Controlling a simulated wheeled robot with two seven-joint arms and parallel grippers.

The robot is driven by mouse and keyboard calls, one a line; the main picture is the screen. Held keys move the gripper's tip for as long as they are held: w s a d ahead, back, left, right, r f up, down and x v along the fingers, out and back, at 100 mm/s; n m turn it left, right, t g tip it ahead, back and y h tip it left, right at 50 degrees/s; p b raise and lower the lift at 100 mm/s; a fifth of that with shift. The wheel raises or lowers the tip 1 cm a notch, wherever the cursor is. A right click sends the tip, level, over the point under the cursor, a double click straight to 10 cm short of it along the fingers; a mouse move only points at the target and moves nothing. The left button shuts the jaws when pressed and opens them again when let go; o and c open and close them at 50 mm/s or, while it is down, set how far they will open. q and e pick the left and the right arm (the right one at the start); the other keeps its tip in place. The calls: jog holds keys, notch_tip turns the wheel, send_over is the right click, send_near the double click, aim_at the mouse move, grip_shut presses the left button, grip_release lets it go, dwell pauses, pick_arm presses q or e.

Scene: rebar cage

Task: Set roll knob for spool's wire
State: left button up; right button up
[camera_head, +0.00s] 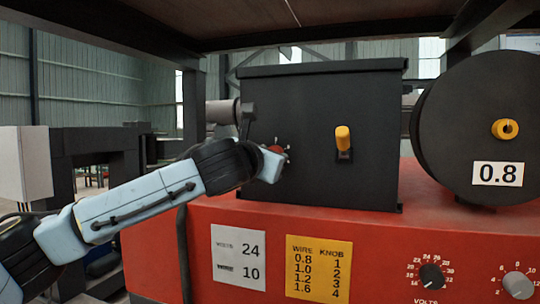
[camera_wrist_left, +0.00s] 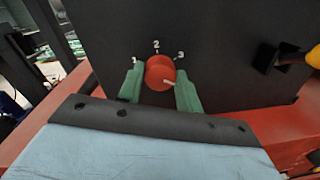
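The red roll knob (camera_wrist_left: 160,72) sits on the front of the black feeder box (camera_head: 312,100), with marks 1, 2 and 3 around its top. In the head view the knob (camera_head: 277,150) is partly hidden by my left gripper (camera_head: 274,163). The black spool (camera_head: 450,120) at right carries a label (camera_head: 498,174) reading 0.8. My right gripper is not in view.
The yellow chart (camera_head: 318,268) pairs wire 0.8 with knob 1, 1.0 with 2, 1.2 with 3, 1.6 with 4. A white label (camera_head: 239,257) reads 24 and 10. A volts dial (camera_head: 432,276) and a grey dial (camera_head: 518,285) are on the red housing. A yellow handle (camera_head: 343,138) sticks out of the box.

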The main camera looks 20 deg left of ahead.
pick_arm(q)
jog(key=shift+c, duration=0.8)
jog(key=shift+n, duration=0.3)
jog(key=shift+d+f+m+y+p, duration=0.1)
jog(key=shift+m+y+p, duration=0.3)
jog(key=shift+m, duration=5.55)
jog(key=shift+a+f+m+y+p, duration=0.1)
jog(key=shift+m+y+p, duration=0.35)
jog(key=shift+m, duration=5.45)
jog(key=shift+d+f+m+y+p, duration=0.1)
jog(key=shift+m+y+p, duration=0.3)
jog(key=shift+m, duration=5.55)
